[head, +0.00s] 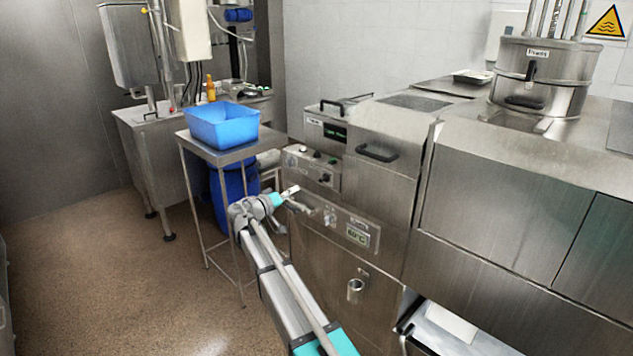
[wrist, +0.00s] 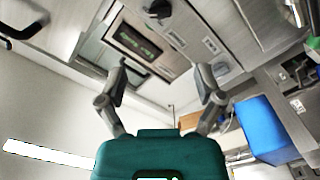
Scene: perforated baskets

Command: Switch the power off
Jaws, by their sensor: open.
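A steel machine (head: 385,185) stands in the middle and right of the head view. On its front is a control panel (head: 312,168) with small buttons and a black rotary switch (head: 325,179). A black knob (wrist: 157,10), seemingly this switch, shows at the top edge of the wrist view. My gripper (head: 297,197) is in front of the machine, just below and left of the panel. In the wrist view its two fingers (wrist: 160,78) are spread apart with nothing between them. The knob lies beyond the fingertips, apart from them. Its exact setting is too small to read.
A green-lit display (head: 335,133) sits above the panel. A black handle (head: 376,153) juts from the machine's front right of it. A blue basket (head: 222,124) stands on a small steel table left of my gripper, with a blue drum (head: 228,200) below. Floor at left is clear.

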